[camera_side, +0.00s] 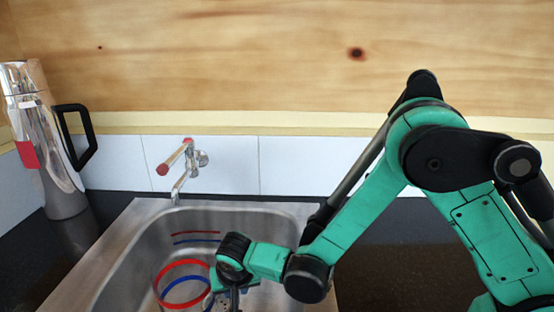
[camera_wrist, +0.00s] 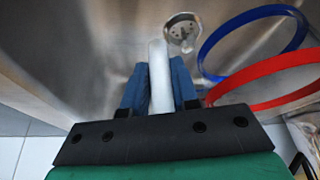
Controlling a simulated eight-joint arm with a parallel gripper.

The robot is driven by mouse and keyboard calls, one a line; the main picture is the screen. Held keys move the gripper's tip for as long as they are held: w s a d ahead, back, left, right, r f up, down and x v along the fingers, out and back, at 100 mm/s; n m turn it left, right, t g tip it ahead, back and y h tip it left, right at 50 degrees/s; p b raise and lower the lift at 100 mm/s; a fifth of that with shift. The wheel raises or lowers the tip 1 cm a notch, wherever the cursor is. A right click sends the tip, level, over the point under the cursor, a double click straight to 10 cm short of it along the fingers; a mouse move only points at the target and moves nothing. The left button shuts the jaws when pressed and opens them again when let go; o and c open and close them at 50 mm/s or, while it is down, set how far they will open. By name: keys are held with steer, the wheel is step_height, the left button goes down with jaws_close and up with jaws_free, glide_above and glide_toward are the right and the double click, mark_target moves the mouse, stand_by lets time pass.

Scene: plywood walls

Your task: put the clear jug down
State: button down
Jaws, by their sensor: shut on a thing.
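The clear jug (camera_side: 183,285) is inside the steel sink and shows mainly by its red ring above a blue ring. Its walls are almost invisible. In the wrist view, the jug (camera_wrist: 262,60) is right of my fingers, with the red ring nearer the camera. My gripper (camera_wrist: 158,80) has its two blue fingers shut on a pale upright bar, which looks like the jug's handle. In the side view, my gripper (camera_side: 232,296) is low in the sink, at the jug's right. The jug's base is not clear, so I cannot tell whether it touches the sink floor.
The sink (camera_side: 118,240) has red and blue lines on its back wall and a drain (camera_wrist: 183,30). A tap (camera_side: 178,172) reaches over the sink's back edge. A shiny flask (camera_side: 45,140) with a black handle stands on the dark counter (camera_side: 30,250) at the left.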

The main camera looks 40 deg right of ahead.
steer(key=s+d+n+y, duration=0.1)
steer(key=s+d+n, duration=0.15)
steer(key=d, duration=0.25)
steer(key=w+d+n, duration=0.1)
steer(key=w+d, duration=0.2)
steer(key=w, duration=1.5)
steer(key=shift+a+f, duration=0.2)
steer(key=shift+f, duration=3.25)
steer(key=c, duration=0.7)
jaws_free()
steer(key=shift+o, duration=0.2)
